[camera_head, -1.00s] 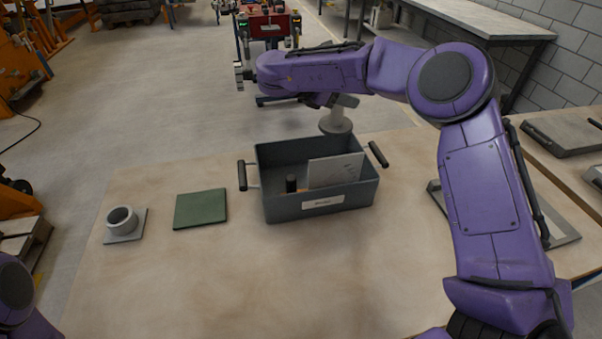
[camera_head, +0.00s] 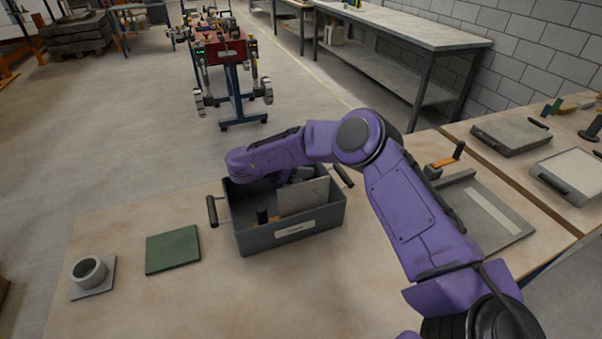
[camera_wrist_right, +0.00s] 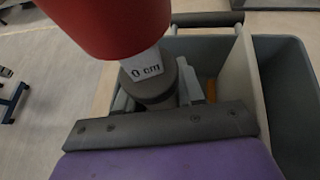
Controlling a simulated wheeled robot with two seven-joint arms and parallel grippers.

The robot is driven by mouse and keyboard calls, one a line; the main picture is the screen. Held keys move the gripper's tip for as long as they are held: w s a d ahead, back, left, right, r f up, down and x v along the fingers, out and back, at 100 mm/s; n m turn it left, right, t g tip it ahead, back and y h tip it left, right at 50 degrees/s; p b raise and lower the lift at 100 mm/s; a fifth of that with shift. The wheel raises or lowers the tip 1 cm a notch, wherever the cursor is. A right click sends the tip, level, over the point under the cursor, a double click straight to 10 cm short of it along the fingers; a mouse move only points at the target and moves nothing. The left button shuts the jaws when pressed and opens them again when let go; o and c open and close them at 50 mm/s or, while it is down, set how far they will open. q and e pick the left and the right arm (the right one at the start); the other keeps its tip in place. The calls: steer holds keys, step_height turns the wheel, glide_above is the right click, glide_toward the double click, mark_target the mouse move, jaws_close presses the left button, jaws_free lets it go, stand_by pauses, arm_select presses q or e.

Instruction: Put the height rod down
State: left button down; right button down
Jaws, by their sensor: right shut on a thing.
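The height rod (camera_wrist_right: 110,22) shows in the right wrist view as a thick red piece with a white band marked "0 cm" and a dark grey round part below it. My right gripper (camera_wrist_right: 160,92) is shut on it, its fingers on either side of the grey part. In the head view my purple right forearm reaches over the back of the grey tote (camera_head: 292,240); it hides the rod and most of the gripper. I cannot tell whether the rod touches the tote floor. My left gripper is out of view.
In the tote stand a light upright panel (camera_head: 303,197) and a small black and orange thing (camera_head: 262,217). A green mat (camera_head: 172,250) and a grey ring on a square plate (camera_head: 90,273) lie to the left. The front of the table is clear.

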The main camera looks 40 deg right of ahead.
step_height(320, 180, down, 2)
steer(key=shift+w+f, duration=0.1)
steer(key=shift+f, duration=0.25)
steer(key=shift+f, duration=0.15)
steer(key=c, duration=0.7)
jaws_free()
steer(key=shift+r, duration=0.25)
steer(key=b+v, duration=0.4)
steer(key=v, duration=0.8)
